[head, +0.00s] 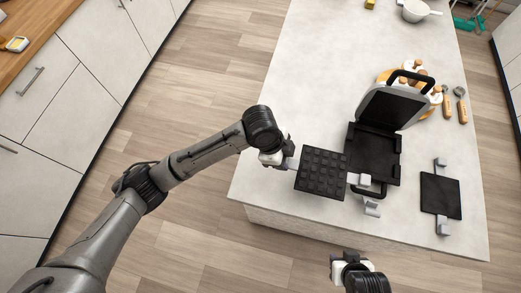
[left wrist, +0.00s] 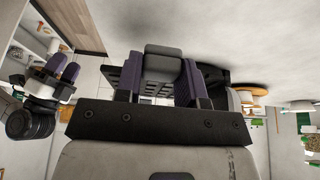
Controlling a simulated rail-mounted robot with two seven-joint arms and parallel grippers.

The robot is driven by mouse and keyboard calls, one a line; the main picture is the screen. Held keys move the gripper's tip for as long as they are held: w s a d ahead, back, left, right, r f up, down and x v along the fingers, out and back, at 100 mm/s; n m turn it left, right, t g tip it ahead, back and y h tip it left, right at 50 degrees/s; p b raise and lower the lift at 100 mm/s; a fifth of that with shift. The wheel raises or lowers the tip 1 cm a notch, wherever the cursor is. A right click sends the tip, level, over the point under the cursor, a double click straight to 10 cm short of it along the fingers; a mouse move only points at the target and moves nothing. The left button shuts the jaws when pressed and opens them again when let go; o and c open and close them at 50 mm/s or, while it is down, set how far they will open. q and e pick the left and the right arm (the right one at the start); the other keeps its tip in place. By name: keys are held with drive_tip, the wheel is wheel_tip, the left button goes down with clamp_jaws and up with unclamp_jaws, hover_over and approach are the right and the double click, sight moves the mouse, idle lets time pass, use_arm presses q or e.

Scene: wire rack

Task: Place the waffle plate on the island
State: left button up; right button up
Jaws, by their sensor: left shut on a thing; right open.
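The waffle plate (head: 321,173) is a dark square with a grid of raised bumps and grey end tabs. It is over the front left part of the white island (head: 305,105), beside the open waffle maker (head: 373,152). I cannot tell whether it touches the island top. My left gripper (head: 290,163) is shut on its left tab. In the left wrist view, the purple finger pads (left wrist: 160,82) hold the grey tab (left wrist: 163,62). My right gripper (head: 349,259) is open and empty, off the island's front edge.
A second, smooth dark plate (head: 440,197) with grey tabs lies on the island to the right. Orange-handled utensils (head: 462,108) lie behind it. A white bowl (head: 415,10) stands at the far end. The island's left side and middle are clear.

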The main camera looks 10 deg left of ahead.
use_arm(q)
hover_over(255, 159)
drive_tip(key=a, duration=0.1)
wheel_tip(255, 159, down, 6)
drive_tip(key=shift+a+f, duration=0.15)
drive_tip(key=shift+f, duration=2)
drive_tip(key=shift+b, duration=0.3)
drive_tip(key=o, duration=1)
drive_tip(key=shift+f, duration=0.15)
drive_tip(key=shift+o, duration=0.2)
drive_tip(key=v, duration=1.2)
drive_tip(key=shift+p, duration=0.45)
